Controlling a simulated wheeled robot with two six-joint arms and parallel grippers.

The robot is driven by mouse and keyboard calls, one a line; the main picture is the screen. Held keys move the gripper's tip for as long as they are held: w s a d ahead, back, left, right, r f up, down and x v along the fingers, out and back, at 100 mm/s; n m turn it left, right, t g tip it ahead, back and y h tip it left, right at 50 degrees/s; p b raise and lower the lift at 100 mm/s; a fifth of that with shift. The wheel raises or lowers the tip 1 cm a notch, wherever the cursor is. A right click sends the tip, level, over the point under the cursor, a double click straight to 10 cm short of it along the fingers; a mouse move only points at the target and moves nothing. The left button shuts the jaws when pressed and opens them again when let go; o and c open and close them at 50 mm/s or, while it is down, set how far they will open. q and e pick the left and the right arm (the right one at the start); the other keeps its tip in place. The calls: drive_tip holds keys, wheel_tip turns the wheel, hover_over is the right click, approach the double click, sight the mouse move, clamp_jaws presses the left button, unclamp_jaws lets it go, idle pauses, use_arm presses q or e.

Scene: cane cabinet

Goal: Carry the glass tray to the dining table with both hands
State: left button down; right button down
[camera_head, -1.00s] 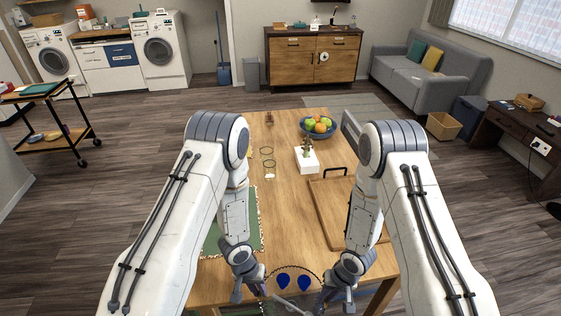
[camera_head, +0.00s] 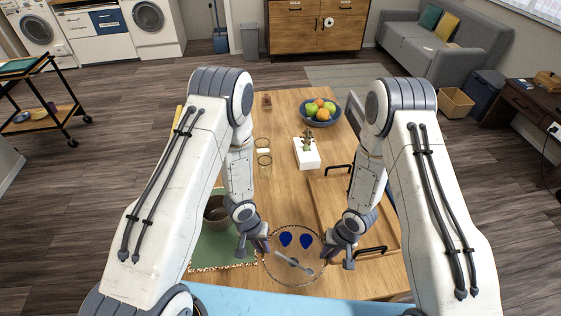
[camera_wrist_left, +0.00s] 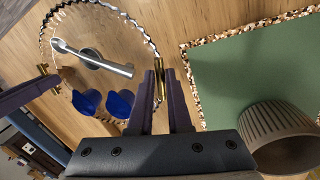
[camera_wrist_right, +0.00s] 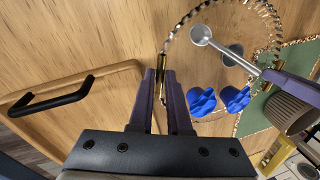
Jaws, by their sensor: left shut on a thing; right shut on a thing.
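The round clear glass tray (camera_head: 296,249) with a beaded rim is over the near part of the wooden dining table (camera_head: 284,185). It also shows in the left wrist view (camera_wrist_left: 112,32) and the right wrist view (camera_wrist_right: 207,68). Two blue items (camera_head: 286,240) and a silver long-handled utensil (camera_head: 292,261) lie on it. My left gripper (camera_head: 265,246) is shut on a gold handle at its left side. My right gripper (camera_head: 328,247) is shut on the gold handle at its right side. The tray looks level. I cannot tell whether it touches the table.
A green mat (camera_head: 207,249) with a brown ribbed pot (camera_head: 216,212) lies left of the tray. A wooden tray (camera_head: 330,205) with black handles is close on the right. Glasses (camera_head: 264,162), a white block (camera_head: 307,153) and a fruit bowl (camera_head: 321,113) stand farther back.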

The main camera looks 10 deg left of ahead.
use_arm(q)
drive_tip(key=shift+a+f, duration=0.1)
use_arm(e)
drive_tip(key=shift+f, duration=0.1)
